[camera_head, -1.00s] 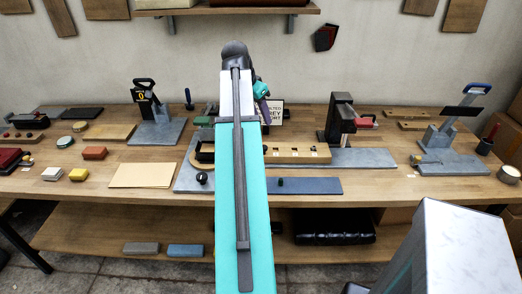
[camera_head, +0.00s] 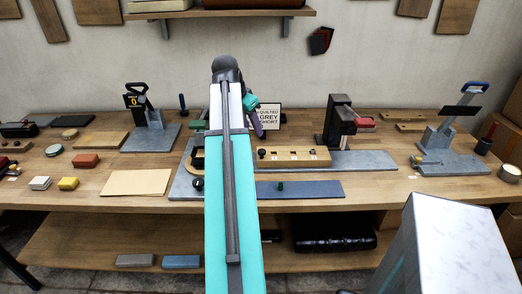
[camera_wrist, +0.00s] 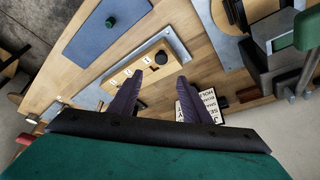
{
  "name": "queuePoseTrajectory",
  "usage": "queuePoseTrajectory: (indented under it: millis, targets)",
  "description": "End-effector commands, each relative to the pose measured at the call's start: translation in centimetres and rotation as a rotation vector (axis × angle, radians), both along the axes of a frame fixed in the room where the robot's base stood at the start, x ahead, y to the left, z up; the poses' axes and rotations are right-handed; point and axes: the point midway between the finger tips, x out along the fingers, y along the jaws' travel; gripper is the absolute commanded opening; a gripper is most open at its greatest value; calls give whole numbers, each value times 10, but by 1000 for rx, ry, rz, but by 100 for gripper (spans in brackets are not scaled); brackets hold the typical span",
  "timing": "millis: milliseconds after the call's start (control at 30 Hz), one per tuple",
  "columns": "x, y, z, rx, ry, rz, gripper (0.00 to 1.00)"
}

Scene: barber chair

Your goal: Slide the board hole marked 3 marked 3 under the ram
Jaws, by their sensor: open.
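The pale wooden board (camera_head: 295,157) lies on the bench with small white labelled spots along it; its left end is hidden behind my arm. It also shows in the wrist view (camera_wrist: 128,71), with a black knob (camera_wrist: 161,57) on it. The labels are too small to read surely. A black press (camera_head: 340,120), apparently holding the ram, stands behind the board's right end. My gripper (camera_wrist: 158,77) is open, its two purple fingers apart beside the board and knob with nothing seen between them. In the head view my arm mostly hides it.
A blue-grey plate with a green knob (camera_head: 281,186) lies in front of the board. A lettered sign (camera_head: 269,116) stands behind it. Other presses stand left (camera_head: 150,125) and right (camera_head: 450,140). A tan sheet (camera_head: 137,182) lies at the left front.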

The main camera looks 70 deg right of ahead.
Motion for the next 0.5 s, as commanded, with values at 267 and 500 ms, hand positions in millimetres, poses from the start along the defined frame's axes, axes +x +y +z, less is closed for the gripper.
queuePoseTrajectory:
  millis: [267, 500]
  targets:
    - [-5, -8, -21, 2, 0, -3, 44]
    - [-9, -17, -45, 4, 1, -3, 44]
